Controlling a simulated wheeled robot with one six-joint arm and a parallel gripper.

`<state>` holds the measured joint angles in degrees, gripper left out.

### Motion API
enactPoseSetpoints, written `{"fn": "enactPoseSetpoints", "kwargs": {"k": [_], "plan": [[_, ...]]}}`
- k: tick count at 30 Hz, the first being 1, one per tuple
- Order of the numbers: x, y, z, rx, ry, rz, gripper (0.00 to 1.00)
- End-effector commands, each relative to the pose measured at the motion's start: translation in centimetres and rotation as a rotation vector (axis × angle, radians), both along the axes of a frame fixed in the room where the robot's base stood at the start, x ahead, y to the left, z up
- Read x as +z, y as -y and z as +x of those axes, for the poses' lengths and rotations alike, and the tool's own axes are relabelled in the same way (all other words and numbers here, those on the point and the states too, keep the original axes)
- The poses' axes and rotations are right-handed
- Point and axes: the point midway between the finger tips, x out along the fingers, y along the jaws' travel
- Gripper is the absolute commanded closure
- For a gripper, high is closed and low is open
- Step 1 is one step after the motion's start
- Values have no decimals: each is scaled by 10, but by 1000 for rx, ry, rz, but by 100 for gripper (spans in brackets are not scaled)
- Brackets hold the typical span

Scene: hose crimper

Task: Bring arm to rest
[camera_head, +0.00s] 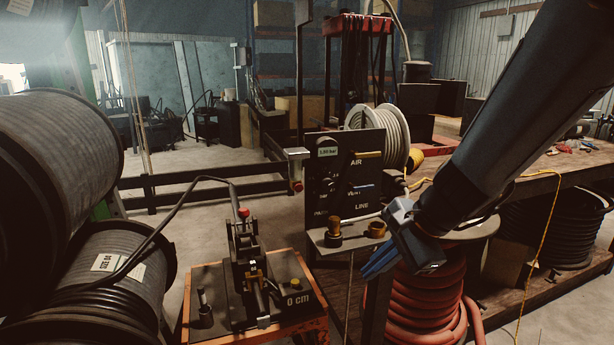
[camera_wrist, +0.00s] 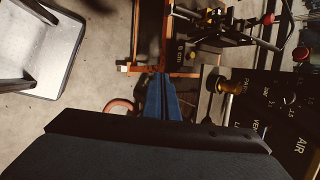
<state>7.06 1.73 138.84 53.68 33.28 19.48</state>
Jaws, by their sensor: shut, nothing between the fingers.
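My gripper (camera_head: 380,262) shows at the right of the head view, at the end of my dark arm that comes down from the upper right. Its blue fingers are together and hold nothing. They point down and left, in front of the red hose coil (camera_head: 430,295) and below the right end of the air panel's shelf. In the wrist view the blue fingers (camera_wrist: 162,98) also lie together, with bare floor and an orange frame beyond them. The hose crimper (camera_head: 248,262) stands on an orange-edged cart (camera_head: 205,275), left of my gripper and apart from it.
The black air panel (camera_head: 346,172) with gauge and levers stands left of my arm. Large hose reels (camera_head: 60,150) fill the left side. A wooden bench (camera_head: 540,182) lies behind my arm at right. A grey-topped platform (camera_wrist: 38,50) shows in the wrist view. Open floor lies at the back left.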

Motion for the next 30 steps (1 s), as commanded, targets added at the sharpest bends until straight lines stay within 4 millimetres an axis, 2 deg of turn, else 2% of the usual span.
{"fn": "enactPoseSetpoints", "kwargs": {"k": [1, 6, 12, 18, 30], "plan": [[-11, 0, -17, 115, -5, -70, 100], [-43, 17, -68, 542, -13, -306, 100], [-63, 42, -107, 974, -18, -506, 100], [-70, 55, -119, 1178, -19, -589, 100], [-70, 57, -120, 1198, -19, -597, 100]]}}
